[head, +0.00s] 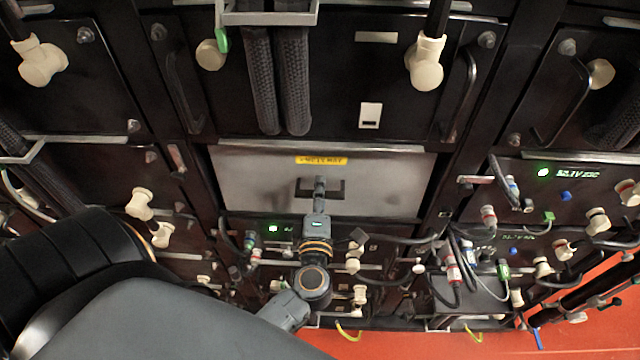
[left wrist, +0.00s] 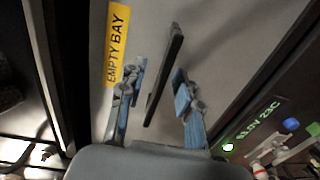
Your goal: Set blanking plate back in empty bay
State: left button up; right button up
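The blanking plate (head: 260,185) is a flat grey panel with a yellow label and a dark handle (head: 340,188) at its middle. It stands upright in the rack between the dark battery modules; I cannot tell how deep it sits. In the left wrist view the plate (left wrist: 205,30) fills the middle, its label reads "EMPTY BAY", and the handle (left wrist: 164,75) stands out from it. My left gripper (head: 320,183) is in front of the handle. In the left wrist view the left gripper (left wrist: 158,78) has its blue-padded fingers apart, one each side of the handle, with gaps showing. My right gripper is out of view.
A dark module (head: 330,80) with cables and connectors is above the plate. Modules with loose cables (head: 465,265) and pale connectors are below and right. A lit module (head: 560,185) stands at the right. Orange floor (head: 400,345) shows below.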

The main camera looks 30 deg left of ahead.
pick_arm(q)
jog(key=shift+s+f, duration=0.1)
jog(key=v, duration=1.1)
jog(key=shift+s+d+r, duration=0.2)
jog(key=shift+s+d, duration=0.05)
jog(key=shift+s, duration=0.1)
